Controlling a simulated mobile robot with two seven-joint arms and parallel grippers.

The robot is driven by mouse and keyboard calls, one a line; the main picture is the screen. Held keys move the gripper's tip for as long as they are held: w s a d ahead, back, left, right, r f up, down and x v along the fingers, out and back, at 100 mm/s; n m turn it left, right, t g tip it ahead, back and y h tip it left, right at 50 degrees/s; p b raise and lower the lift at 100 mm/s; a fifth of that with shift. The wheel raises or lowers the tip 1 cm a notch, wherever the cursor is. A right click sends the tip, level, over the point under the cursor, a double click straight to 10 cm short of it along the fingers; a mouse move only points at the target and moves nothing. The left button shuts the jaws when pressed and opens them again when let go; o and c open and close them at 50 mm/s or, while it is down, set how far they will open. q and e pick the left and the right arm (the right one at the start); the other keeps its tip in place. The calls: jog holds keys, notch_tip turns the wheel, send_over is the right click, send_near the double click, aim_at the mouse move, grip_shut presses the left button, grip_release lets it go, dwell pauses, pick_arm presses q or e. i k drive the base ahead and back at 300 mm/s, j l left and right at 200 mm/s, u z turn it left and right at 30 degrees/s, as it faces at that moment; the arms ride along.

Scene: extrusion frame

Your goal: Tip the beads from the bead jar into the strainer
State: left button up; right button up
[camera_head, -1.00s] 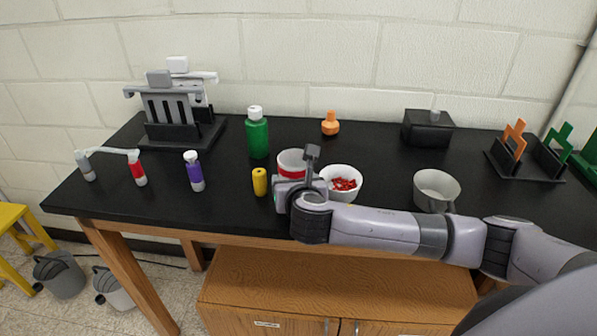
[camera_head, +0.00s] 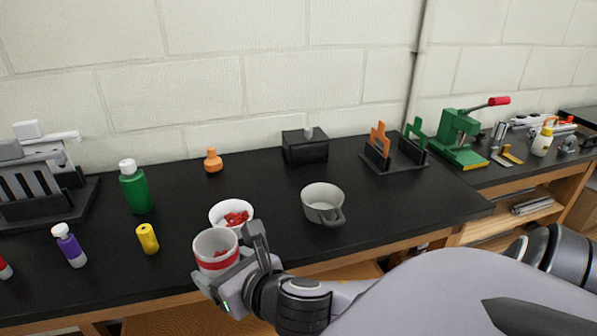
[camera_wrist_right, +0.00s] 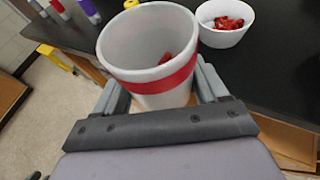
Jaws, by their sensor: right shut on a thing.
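The bead jar (camera_head: 215,262), a white cup with a red band, is held in my right gripper (camera_wrist_right: 160,92), one finger on each side. It is roughly upright, mouth up, and a few red beads (camera_wrist_right: 165,58) show inside. It is held near the bench's front edge, in front of a white bowl (camera_head: 217,224) with several red beads in it; the bowl also shows in the wrist view (camera_wrist_right: 222,40). A grey cup-shaped vessel with a handle (camera_head: 323,205) stands to the right. I cannot tell which vessel is the strainer. My left gripper is out of view.
A yellow cylinder (camera_head: 147,238), a purple bottle (camera_head: 69,247) and a green bottle (camera_head: 134,188) stand to the left. An orange bottle (camera_head: 212,161), a black box (camera_head: 305,148) and a rack (camera_head: 400,160) stand behind. The black bench top right of the grey vessel is clear.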

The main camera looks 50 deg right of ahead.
aim_at(322, 203)
jog(key=k+l+z, duration=0.15)
jog(key=z, duration=0.5)
jog(key=i+z, duration=0.2)
jog(key=z, duration=0.25)
jog(key=i, duration=0.25)
